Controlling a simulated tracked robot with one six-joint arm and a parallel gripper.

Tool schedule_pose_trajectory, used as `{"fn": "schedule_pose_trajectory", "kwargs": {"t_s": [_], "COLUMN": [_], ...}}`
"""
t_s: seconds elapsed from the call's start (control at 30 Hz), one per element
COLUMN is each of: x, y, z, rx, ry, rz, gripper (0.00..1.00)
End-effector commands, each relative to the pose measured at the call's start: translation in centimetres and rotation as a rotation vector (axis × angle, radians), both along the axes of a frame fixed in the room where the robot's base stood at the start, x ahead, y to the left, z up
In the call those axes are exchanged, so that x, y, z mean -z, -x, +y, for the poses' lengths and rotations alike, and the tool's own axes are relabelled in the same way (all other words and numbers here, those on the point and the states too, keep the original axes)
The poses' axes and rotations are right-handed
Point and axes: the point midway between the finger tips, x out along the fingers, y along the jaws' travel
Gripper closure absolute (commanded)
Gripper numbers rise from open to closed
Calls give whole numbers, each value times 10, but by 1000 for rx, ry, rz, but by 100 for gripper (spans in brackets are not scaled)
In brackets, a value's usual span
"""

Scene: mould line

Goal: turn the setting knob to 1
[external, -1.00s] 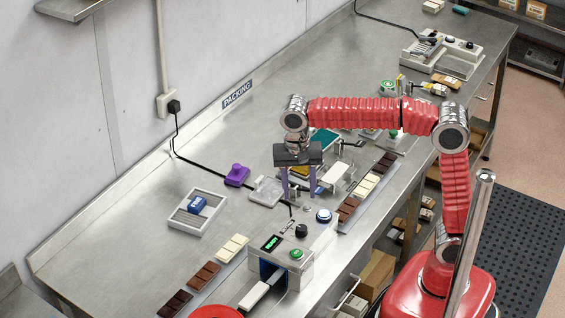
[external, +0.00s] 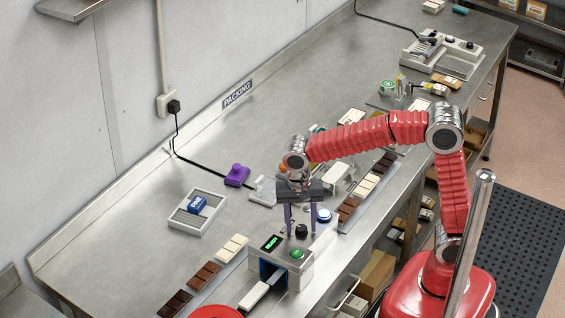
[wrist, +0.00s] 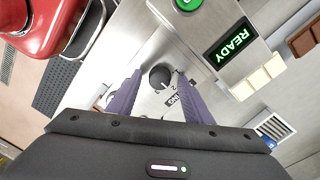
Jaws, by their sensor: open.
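The setting knob (external: 302,231) is a black round knob on the metal plate beside the grey machine with the green READY display (external: 271,243). In the wrist view the knob (wrist: 160,76) has a pale pointer line on its lower part, near the printed marks 1 and 2; which one it points to is too small to tell surely. My gripper (external: 300,227) points down over the knob. Its two purple fingers stand apart, one on each side of it, as the wrist view also shows (wrist: 158,80). A gap shows between the fingers and the knob.
Chocolate bars (external: 205,275) lie to the left. A purple-handled piece (external: 237,175) and a white tray (external: 181,221) stand farther back.

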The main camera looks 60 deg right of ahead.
Motion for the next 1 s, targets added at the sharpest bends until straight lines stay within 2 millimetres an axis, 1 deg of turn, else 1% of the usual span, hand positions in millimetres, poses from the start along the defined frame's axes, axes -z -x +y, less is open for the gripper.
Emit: {"fn": "schedule_pose_trajectory", "kwargs": {"t_s": [0.3, 0.37, 0.9, 1.0], "x": [3, 2, 2, 2], "y": [0, 0, 0, 0], "z": [0, 0, 0, 0], "rx": [0, 0, 0, -1], "ry": [0, 0, 0, 0], "rz": [0, 0, 0, 0], "gripper": [54, 58, 95, 95]}}
